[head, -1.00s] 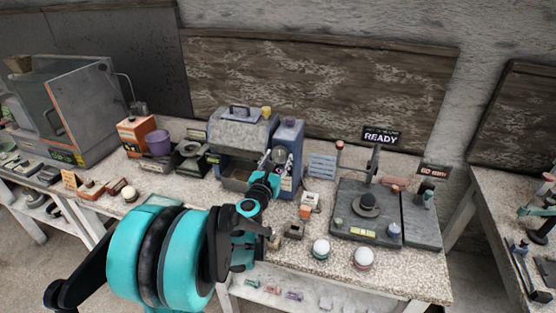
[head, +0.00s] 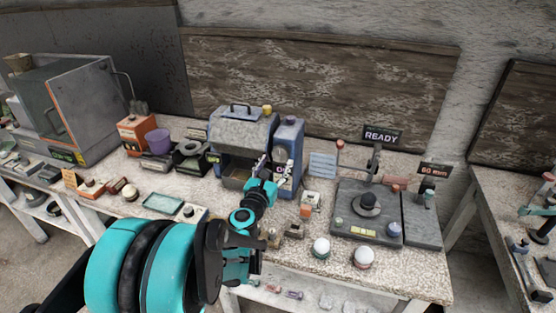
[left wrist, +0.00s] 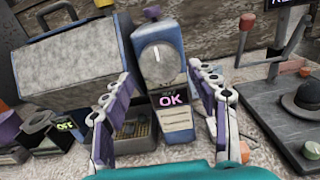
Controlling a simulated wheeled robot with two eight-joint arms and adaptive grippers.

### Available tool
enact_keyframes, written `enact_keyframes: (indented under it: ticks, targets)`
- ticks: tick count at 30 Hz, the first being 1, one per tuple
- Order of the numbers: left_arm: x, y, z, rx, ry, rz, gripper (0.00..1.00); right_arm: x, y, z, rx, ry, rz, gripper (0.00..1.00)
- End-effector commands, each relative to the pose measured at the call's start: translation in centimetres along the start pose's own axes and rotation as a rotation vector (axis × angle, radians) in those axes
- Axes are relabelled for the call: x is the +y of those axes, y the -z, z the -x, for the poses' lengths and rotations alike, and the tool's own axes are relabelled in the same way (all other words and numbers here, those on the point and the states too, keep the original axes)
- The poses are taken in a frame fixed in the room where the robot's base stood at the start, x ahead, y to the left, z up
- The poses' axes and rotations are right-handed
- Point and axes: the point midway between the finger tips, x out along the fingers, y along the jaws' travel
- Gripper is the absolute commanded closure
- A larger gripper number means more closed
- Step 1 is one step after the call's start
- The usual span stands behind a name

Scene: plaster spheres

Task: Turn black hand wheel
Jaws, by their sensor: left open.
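A black, hat-shaped round piece (head: 368,203) with a broad brim sits on a dark grey plate at the right; it also shows at the right of the left wrist view (left wrist: 303,97). I cannot tell for sure that it is the hand wheel. My left gripper (head: 274,168) is open and empty in front of a blue box (head: 290,138). In the left wrist view, its fingers (left wrist: 160,92) stand apart on either side of the box's lower front. The box carries a pale grey round dial (left wrist: 157,56) with a white mark, above a lit OK display (left wrist: 173,99). My right gripper is out of view.
A grey machine (head: 243,133) with a handle on top stands just left of the blue box. A READY sign (head: 382,136) stands behind the dark plate (head: 345,226). Two white-topped spheres (head: 321,247) sit near the table's front edge. Small blocks lie close to my left arm.

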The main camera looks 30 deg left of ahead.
Motion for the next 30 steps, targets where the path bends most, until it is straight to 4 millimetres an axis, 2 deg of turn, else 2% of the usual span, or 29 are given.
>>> enact_keyframes:
  ticks: [1,6,12,17,30]
  targets:
    - [0.0,0.0,1.3,0.000,-0.001,0.000,0.41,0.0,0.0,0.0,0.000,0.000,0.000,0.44]
    - [0.1,0.0,5.0,0.000,-0.001,0.000,0.41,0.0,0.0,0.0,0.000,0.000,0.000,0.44]
    - [0.0,0.0,7.7,0.000,0.000,0.000,0.41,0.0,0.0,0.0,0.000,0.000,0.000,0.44]
    - [0.0,0.1,8.4,0.000,0.000,0.000,0.41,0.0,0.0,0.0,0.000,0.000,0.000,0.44]
    - [0.0,0.0,8.4,0.000,0.001,0.000,0.41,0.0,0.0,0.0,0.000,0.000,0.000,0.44]
